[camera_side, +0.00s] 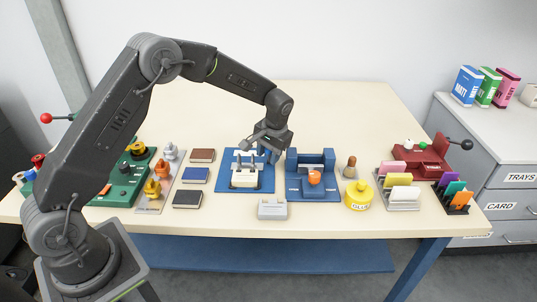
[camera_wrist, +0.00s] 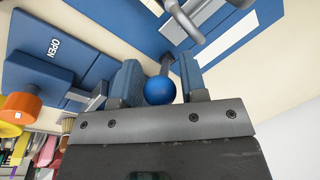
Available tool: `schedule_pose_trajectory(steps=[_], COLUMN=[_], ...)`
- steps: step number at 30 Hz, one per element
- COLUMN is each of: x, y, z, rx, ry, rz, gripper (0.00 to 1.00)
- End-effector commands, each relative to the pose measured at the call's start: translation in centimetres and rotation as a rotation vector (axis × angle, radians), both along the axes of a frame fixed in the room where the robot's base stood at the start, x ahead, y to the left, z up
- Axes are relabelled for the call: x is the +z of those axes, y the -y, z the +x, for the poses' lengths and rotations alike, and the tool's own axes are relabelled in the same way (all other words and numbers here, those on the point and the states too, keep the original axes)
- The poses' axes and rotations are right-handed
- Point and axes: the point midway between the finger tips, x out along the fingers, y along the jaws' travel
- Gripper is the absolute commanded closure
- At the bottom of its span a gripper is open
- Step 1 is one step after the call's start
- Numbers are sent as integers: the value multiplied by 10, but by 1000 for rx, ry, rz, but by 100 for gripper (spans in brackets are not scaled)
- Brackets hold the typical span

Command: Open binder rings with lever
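A blue ball knob (camera_wrist: 160,90) on a grey lever shaft (camera_wrist: 166,64) lies between the fingers of my gripper (camera_wrist: 158,84) in the wrist view. The fingers look open around the knob; I cannot tell whether a pad touches it. Grey metal binder rings (camera_wrist: 184,22) show at the top of that view. The word OPEN is printed on blue board at the left there. The knob is hidden there.
To the right stands a blue fixture (camera_side: 328,158) with an orange knob (camera_side: 314,178). A grey block (camera_side: 272,209) stands in front and a yellow glue pot (camera_side: 358,195) farther right. The table behind is clear.

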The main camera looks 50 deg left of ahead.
Motion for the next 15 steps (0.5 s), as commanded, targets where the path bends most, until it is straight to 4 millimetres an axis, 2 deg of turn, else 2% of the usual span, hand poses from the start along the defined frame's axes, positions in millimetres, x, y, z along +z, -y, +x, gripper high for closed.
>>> schedule_pose_trajectory(steps=[11,15], x=[-6,-5], y=[-1,-1], z=[0,0], rx=[1,1], ry=[1,1], rz=[0,0], gripper=[61,74])
